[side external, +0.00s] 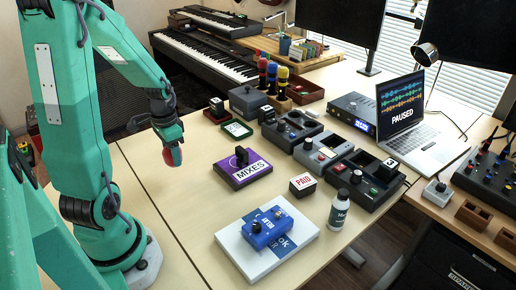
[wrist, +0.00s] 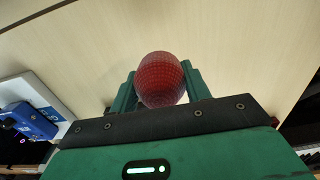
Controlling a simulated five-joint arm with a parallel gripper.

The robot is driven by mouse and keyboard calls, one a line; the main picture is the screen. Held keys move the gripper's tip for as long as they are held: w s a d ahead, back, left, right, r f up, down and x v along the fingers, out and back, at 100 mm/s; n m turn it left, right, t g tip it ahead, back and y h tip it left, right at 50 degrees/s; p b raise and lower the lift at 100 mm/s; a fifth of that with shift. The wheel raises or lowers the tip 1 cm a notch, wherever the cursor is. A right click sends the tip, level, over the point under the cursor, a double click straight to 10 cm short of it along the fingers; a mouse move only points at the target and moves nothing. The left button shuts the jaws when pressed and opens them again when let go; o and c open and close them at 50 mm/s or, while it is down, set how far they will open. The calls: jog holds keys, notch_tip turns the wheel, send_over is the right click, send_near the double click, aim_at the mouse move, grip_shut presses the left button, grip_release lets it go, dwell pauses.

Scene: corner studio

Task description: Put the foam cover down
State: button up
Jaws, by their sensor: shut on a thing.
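My gripper (wrist: 158,84) is shut on the red foam cover (wrist: 161,76), a rounded, textured piece that sticks out past the two green fingers. In the side external view, the foam cover (side external: 173,156) hangs at the lower end of my gripper (side external: 170,147). It is held above the bare left part of the pale table, apart from the tabletop.
A purple "MIXES" box (side external: 240,168) lies to the right of my gripper. A blue pedal (side external: 267,228) sits on a white box (side external: 300,236) at the front. Pedals, a bottle (side external: 339,210) and a laptop (side external: 407,118) stand farther right. The table beneath is clear.

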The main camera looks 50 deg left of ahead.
jog(key=shift+s+a+f, duration=0.1)
jog(key=shift+a+f, duration=0.2)
jog(key=shift+a, duration=0.25)
jog(key=shift+s+a+f, duration=0.1)
jog(key=shift+a+f, duration=0.2)
jog(key=shift+a, duration=0.2)
jog(key=shift+f, duration=0.1)
jog(key=shift+f, duration=1.9)
jog(key=shift+f, duration=0.1)
jog(key=o, duration=0.9)
jog(key=shift+o, duration=0.2)
jog(key=shift+r, duration=6.15)
